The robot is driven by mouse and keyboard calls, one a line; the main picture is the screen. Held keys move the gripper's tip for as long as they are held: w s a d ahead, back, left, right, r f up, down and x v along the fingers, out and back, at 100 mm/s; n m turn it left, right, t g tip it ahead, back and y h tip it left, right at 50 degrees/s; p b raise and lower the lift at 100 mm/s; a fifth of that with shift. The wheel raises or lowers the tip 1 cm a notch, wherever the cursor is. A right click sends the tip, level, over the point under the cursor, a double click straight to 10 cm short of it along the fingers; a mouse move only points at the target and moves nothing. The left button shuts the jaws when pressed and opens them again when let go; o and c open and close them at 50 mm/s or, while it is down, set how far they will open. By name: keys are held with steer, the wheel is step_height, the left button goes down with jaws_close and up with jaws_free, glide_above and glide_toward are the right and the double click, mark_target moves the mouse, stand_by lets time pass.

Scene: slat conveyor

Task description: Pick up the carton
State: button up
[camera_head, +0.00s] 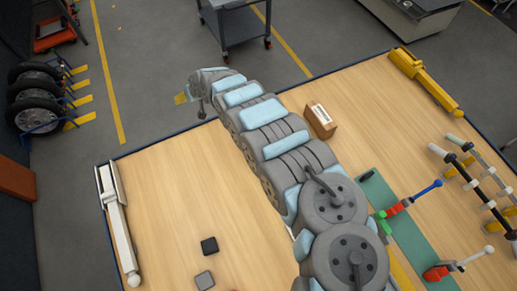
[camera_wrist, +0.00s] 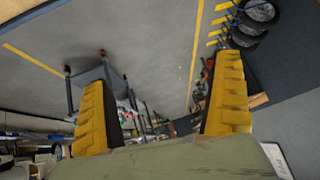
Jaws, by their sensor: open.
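The carton (camera_head: 320,121) is a small brown box with a white label. It sits on the wooden table (camera_head: 165,185) near its far edge, just right of my arm in the head view. My gripper (camera_head: 181,98) shows only as a bit of yellow at the arm's far end, out past the table's far edge and well left of the carton. In the wrist view the two yellow fingers of my gripper (camera_wrist: 160,72) stand wide apart with nothing between them. I cannot make out the carton in the wrist view.
A yellow bar-shaped device (camera_head: 425,82) lies at the back right, and a white one (camera_head: 117,225) at the left edge. Toggle clamps (camera_head: 397,207) stand on a green strip right of my arm. Two small dark blocks (camera_head: 209,245) lie in front. A grey cart (camera_head: 237,24) stands beyond the table.

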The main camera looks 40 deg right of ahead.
steer(key=s+d+f+g+b, duration=0.15)
steer(key=s+d+g, duration=0.3)
steer(key=s, duration=0.75)
steer(key=s+d+f+g+b, duration=0.1)
steer(key=s+d+g+b, duration=0.15)
steer(key=s+d, duration=0.7)
steer(key=shift+g, duration=0.3)
steer(key=shift+s+a+f, duration=0.5)
steer(key=shift+a+f, duration=0.15)
steer(key=shift+f, duration=1.35)
steer(key=shift+s+a+f, duration=0.45)
steer(key=shift+a+f, duration=0.15)
steer(key=shift+f, duration=1.45)
steer(key=shift+s+a+f, duration=0.5)
steer(key=shift+a+f, duration=0.15)
steer(key=shift+f, duration=1.35)
steer(key=shift+w+a+f+b, duration=0.15)
steer(key=shift+f+b, duration=0.35)
steer(key=shift+f, duration=2.05)
steer(key=c, duration=1.3)
